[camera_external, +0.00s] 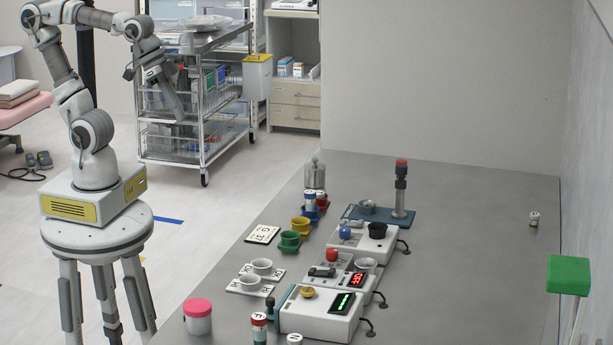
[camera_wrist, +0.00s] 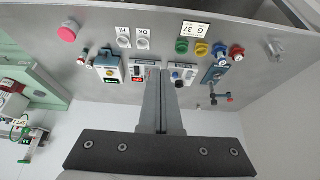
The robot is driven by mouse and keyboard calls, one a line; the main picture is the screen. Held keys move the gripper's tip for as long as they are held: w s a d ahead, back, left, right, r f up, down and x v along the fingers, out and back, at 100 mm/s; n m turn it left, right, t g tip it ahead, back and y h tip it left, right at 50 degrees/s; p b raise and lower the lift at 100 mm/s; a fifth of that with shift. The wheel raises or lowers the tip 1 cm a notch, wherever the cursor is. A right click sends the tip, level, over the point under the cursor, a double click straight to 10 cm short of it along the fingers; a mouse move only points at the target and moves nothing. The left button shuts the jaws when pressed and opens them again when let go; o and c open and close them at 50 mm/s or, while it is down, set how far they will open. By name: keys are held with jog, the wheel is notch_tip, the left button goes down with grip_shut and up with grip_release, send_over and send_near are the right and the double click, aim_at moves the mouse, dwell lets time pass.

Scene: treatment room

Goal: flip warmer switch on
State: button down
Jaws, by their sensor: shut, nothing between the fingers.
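No label in view names the warmer. Three white units stand in a row on the grey table. The middle unit (camera_external: 340,284) has a red display, a red knob, a small cup and a dark rocker-like part (camera_external: 322,271); it also shows in the wrist view (camera_wrist: 146,65). The near unit (camera_external: 318,325) has a green display and a yellow knob. The far unit (camera_external: 350,246) carries a blue knob and black cup. My gripper (camera_external: 180,115) is shut and empty, high and well away from the units. In the wrist view its fingers (camera_wrist: 163,84) overlap part of the units.
A pink-lidded jar (camera_external: 198,318) stands at the table's front left. Coloured cups (camera_external: 290,240) and small bottles stand left of the units. A post with a red top (camera_external: 401,185) rises behind. A steel cart (camera_external: 195,110) stands behind my gripper. The table's right side is mostly clear.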

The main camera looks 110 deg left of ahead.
jog(key=w+d+r, duration=0.1)
jog(key=w+d, duration=0.1)
jog(key=w, duration=0.9)
jog(key=g, duration=0.1)
send_over(331, 270)
jog(key=s, duration=0.5)
notch_tip(331, 270, down, 15)
jog(key=shift+a+f+p, duration=0.1)
jog(key=shift+f+p, duration=0.05)
jog(key=shift+p, duration=0.3)
jog(key=shift+f, duration=0.1)
jog(key=x, duration=0.9)
jog(key=s+x, duration=0.1)
jog(key=x, duration=0.3)
jog(key=shift+f, duration=0.55)
